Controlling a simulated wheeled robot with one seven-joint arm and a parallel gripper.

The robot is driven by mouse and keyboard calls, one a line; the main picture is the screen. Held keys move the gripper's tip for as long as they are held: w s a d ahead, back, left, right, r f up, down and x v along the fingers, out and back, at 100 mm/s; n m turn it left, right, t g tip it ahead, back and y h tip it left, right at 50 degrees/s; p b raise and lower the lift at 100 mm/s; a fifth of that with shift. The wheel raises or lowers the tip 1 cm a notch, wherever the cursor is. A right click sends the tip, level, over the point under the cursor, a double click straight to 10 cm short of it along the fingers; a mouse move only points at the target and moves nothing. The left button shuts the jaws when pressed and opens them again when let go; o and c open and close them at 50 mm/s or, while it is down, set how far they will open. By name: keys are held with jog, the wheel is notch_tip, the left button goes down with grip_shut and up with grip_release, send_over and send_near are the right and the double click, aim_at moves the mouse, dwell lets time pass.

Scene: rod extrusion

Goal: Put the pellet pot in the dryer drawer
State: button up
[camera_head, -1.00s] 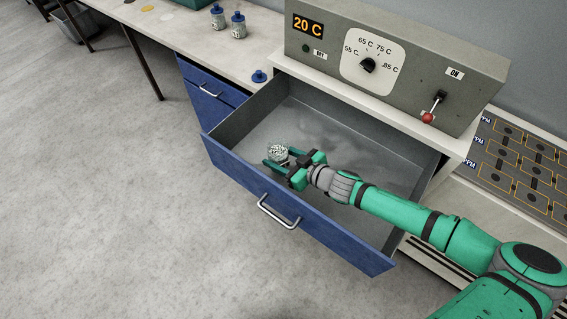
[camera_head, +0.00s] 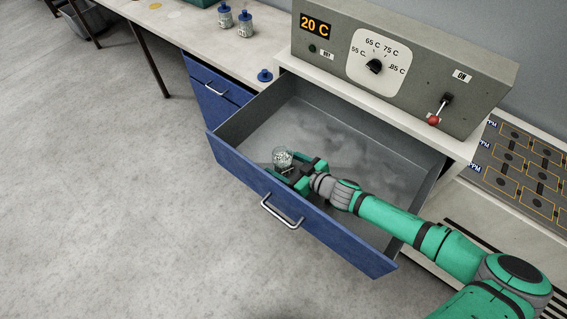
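The pellet pot (camera_head: 283,157) is a small clear glass pot with pale pellets in it and no lid on top. It is inside the open dryer drawer (camera_head: 240,172), near the blue front panel and left of the middle. My gripper (camera_head: 288,167) reaches in from the right. Its green fingers are at the pot, one on each side. At this size I cannot tell whether they press on the glass or stand slightly apart from it. The pot looks upright and low in the drawer. Its base is partly hidden, so contact with the drawer floor is unclear.
The grey dryer panel (camera_head: 420,75) above the drawer reads 20 C and has a dial (camera_head: 375,66) and a red-tipped lever (camera_head: 436,117). Two blue-lidded pots (camera_head: 245,25) and a loose blue lid (camera_head: 265,75) are on the bench at left. The drawer's rear is empty.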

jog(key=shift+r, duration=0.1)
jog(key=shift+s+d+r, duration=0.1)
jog(key=shift+r, duration=0.1)
jog(key=v, duration=1.1)
jog(key=shift+s+d+r, duration=0.15)
jog(key=shift+s+d, duration=0.1)
jog(key=shift+s, duration=0.05)
